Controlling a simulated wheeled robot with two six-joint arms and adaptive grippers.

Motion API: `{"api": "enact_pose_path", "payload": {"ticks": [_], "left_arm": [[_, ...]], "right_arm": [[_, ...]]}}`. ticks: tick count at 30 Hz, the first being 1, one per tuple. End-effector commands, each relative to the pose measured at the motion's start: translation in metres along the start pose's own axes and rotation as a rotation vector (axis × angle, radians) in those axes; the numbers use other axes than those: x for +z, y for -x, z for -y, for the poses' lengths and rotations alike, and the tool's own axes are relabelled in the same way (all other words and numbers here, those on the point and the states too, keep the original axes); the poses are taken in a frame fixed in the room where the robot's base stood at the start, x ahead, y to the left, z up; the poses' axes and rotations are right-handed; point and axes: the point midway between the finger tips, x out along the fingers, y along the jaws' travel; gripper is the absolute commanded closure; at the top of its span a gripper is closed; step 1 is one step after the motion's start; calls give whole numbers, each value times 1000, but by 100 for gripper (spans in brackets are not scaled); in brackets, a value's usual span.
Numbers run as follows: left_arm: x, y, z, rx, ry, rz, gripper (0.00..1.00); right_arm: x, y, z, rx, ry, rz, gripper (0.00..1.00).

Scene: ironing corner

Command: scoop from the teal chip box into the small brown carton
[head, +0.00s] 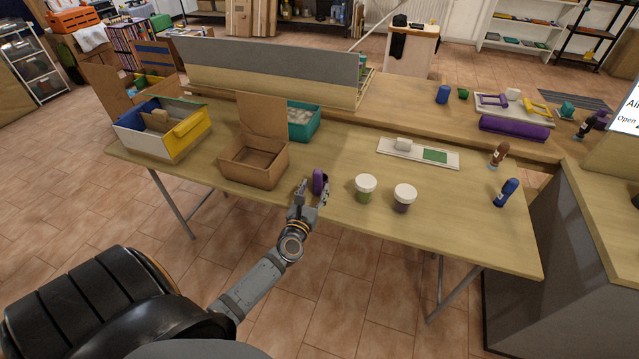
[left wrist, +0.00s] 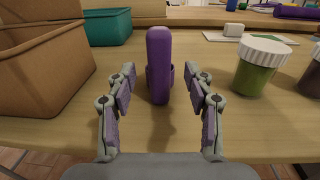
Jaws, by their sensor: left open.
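The teal chip box (head: 303,121) stands on the table behind the brown carton, with pale chips (head: 298,115) inside; its corner also shows in the left wrist view (left wrist: 108,27). The small brown carton (head: 254,166) stands open with its lid flap up, and shows at the left of the left wrist view (left wrist: 38,75). A purple scoop (head: 319,181) stands upright near the front edge; in the left wrist view (left wrist: 159,65) it is between and beyond my fingers. My left gripper (head: 312,193) is open around the near side of it, apparently not touching. My right gripper is not in view.
Two white-lidded jars, one green (head: 365,188) and one dark (head: 404,198), stand right of the scoop. A blue-yellow box (head: 165,130) is at the left. A white tray (head: 418,153), a brown bottle (head: 498,155) and a blue bottle (head: 506,192) are farther right. The front middle is clear.

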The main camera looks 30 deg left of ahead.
Motion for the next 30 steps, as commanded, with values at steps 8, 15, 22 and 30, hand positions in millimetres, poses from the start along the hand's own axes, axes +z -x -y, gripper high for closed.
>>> {"api": "enact_pose_path", "payload": {"ticks": [8, 15, 22, 30], "left_arm": [[-3, -27, -1, 1, -2, 3, 47], [-5, -53, -1, 0, -1, 0, 47], [-5, -53, -1, -1, -1, 0, 53], [-5, -52, -1, -1, -1, 0, 89]], "right_arm": [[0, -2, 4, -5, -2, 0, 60], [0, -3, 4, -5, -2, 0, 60], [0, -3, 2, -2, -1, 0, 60], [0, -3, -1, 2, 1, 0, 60]]}}
